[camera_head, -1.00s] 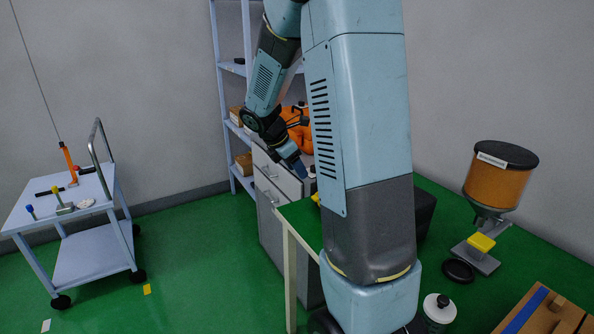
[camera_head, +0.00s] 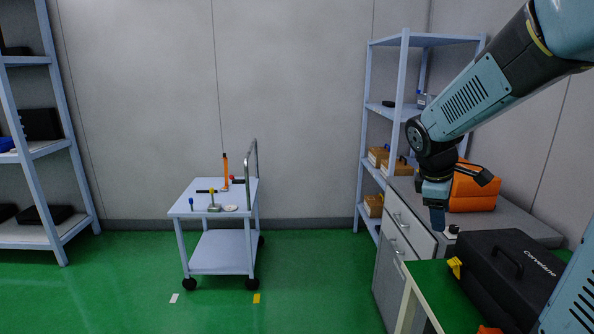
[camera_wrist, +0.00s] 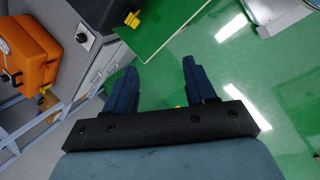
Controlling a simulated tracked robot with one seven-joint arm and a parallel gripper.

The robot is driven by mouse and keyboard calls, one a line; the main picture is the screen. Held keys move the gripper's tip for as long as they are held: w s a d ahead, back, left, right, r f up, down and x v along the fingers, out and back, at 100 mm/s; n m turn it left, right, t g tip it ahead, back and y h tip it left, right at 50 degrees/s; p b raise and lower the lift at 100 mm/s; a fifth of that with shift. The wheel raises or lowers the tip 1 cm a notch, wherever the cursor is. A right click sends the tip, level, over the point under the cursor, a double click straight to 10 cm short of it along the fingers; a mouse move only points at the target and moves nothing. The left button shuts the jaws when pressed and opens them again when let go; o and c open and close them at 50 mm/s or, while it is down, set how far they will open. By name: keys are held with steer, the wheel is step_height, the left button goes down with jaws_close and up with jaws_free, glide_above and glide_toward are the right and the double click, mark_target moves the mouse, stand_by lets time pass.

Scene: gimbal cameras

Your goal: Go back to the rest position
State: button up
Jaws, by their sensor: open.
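My gripper (camera_head: 437,217) hangs at the end of my bent arm, at the right of the head view. It points down, near the drawer cabinet and the orange case. In the wrist view my gripper (camera_wrist: 160,85) shows two dark blue fingers spread apart with nothing between them. Green floor and the edge of a green-topped table lie beyond the fingers. My upper arm enters from the top right of the head view.
A grey drawer cabinet (camera_head: 403,225) bears an orange case (camera_head: 470,190). A black case (camera_head: 505,275) sits on the green table (camera_head: 432,285). A blue shelf (camera_head: 404,80) stands behind. A wheeled cart (camera_head: 222,255) with tools stands left of centre. Green floor between cart and cabinet is clear.

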steer(key=s+a+r+m+t+y, duration=0.1)
steer(key=s+a+r+m+y, duration=0.1)
steer(key=s, duration=0.6)
steer(key=s+a+r+m+t+y, duration=0.1)
steer(key=s+a+r+m+t, duration=0.1)
steer(key=s+a+r+m, duration=0.2)
steer(key=s+a+m, duration=0.3)
steer(key=s+m, duration=0.1)
steer(key=m, duration=0.1)
steer(key=shift+s+t+y, duration=0.3)
steer(key=shift+y, duration=0.1)
steer(key=shift+r, duration=0.1)
steer(key=shift+c, duration=0.2)
